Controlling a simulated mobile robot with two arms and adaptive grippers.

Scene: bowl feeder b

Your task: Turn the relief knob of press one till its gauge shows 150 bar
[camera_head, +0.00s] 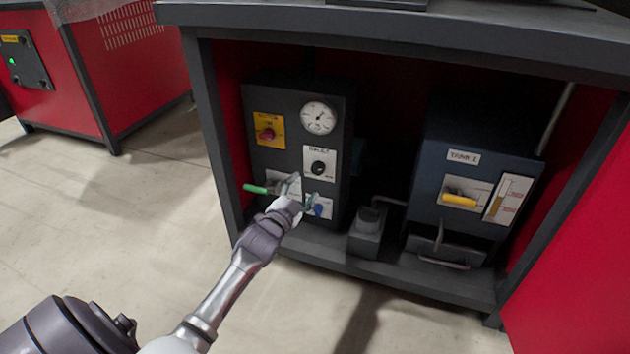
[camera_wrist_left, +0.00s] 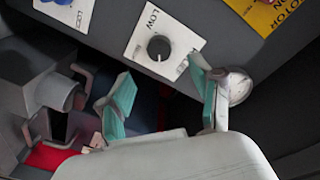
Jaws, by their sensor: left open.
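The relief knob (camera_head: 319,168) is a black round knob on a white plate, in the dark panel inside the press cabinet. In the left wrist view the knob (camera_wrist_left: 158,47) shows with the word LOW beside it. The round white gauge (camera_head: 318,118) is above the knob in the head view; its reading is too small to tell. In the wrist view the gauge (camera_wrist_left: 239,84) is partly hidden by a finger. My left gripper (camera_head: 300,190) is open and empty, just below the knob in the head view. Its teal fingers (camera_wrist_left: 160,75) are apart, with the knob seen beyond the gap between them.
A red switch (camera_head: 267,133) on a yellow plate, a green-handled lever (camera_head: 256,189) and a blue knob (camera_head: 319,209) surround the relief knob. A blue tank (camera_head: 430,190) with a yellow handle (camera_head: 460,201) stands to the right. The cabinet top (camera_head: 420,30) overhangs the panel.

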